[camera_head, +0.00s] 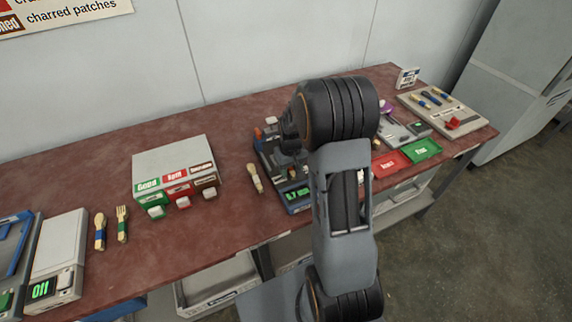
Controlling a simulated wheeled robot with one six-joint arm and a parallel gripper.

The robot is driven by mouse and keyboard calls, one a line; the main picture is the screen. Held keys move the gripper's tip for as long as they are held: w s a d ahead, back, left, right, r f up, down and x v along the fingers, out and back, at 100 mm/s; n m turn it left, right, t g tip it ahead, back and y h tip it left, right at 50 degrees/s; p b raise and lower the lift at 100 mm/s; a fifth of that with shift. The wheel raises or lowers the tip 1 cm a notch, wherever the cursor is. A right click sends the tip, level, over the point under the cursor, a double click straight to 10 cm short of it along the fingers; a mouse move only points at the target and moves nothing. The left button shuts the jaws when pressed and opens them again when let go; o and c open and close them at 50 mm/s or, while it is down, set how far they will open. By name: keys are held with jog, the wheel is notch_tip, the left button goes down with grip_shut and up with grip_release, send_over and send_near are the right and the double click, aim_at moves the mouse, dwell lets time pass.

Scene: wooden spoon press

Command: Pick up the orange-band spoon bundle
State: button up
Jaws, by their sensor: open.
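No bundle with a clearly orange band can be made out. A wooden spoon bundle (100,231) with a blue band lies at the left of the table, beside a fork bundle (122,223) with a green-blue band. A pale spoon-shaped bundle (255,178) lies mid-table, left of the press machine; its band colour is too small to tell. Several small bundles (421,103) lie on a grey tray at the far right. My arm reaches over the press machine, and my gripper is hidden behind it.
A press machine (296,198) with a green display stands partly behind my arm. A grey sorting box (172,160) with coloured labels stands left of it. Red (391,163) and green (423,150) trays lie right. A scale (58,262) stands far left. Bare table (228,225) shows between.

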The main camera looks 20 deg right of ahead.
grip_shut()
dwell(0.4)
jog(key=shift+r, duration=0.1)
